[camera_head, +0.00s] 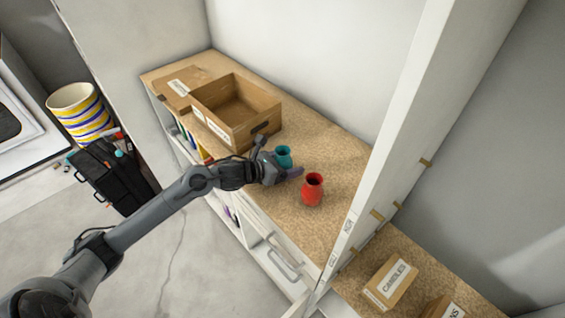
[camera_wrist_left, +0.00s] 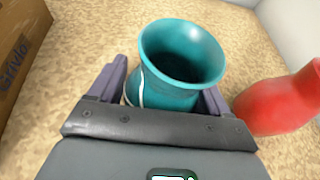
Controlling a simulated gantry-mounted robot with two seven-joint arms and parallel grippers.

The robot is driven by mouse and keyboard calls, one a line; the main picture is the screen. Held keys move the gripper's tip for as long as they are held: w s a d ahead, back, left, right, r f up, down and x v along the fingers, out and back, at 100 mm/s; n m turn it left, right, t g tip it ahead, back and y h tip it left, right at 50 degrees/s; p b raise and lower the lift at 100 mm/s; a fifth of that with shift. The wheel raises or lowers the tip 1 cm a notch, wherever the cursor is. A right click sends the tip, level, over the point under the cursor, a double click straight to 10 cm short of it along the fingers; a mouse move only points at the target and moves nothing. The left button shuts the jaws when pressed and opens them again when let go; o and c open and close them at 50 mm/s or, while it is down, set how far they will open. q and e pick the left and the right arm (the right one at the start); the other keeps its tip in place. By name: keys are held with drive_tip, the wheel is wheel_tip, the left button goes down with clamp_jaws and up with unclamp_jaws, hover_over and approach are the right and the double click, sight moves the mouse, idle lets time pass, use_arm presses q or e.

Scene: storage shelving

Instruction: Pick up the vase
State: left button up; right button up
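A teal vase (camera_head: 283,154) stands upright on the speckled tan shelf top. My left gripper (camera_head: 279,156) is at it, with one finger on each side. In the left wrist view, the teal vase (camera_wrist_left: 180,60) stands between the two spread fingers of the gripper (camera_wrist_left: 168,88), with its flared mouth facing the camera. The fingers are close to its sides; contact is not clear. Its lower front is hidden behind the gripper body. A red vase (camera_head: 312,188) stands apart to the right; it also shows in the left wrist view (camera_wrist_left: 282,103). My right gripper is not in view.
An open cardboard box (camera_head: 264,104) stands left of the teal vase, behind my left arm. A white upright panel (camera_head: 385,150) bounds the shelf on the right. A small box labelled candles (camera_head: 391,284) lies beyond it. The shelf behind the vases is clear.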

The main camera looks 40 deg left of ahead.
use_arm(q)
drive_tip(key=c, duration=0.8)
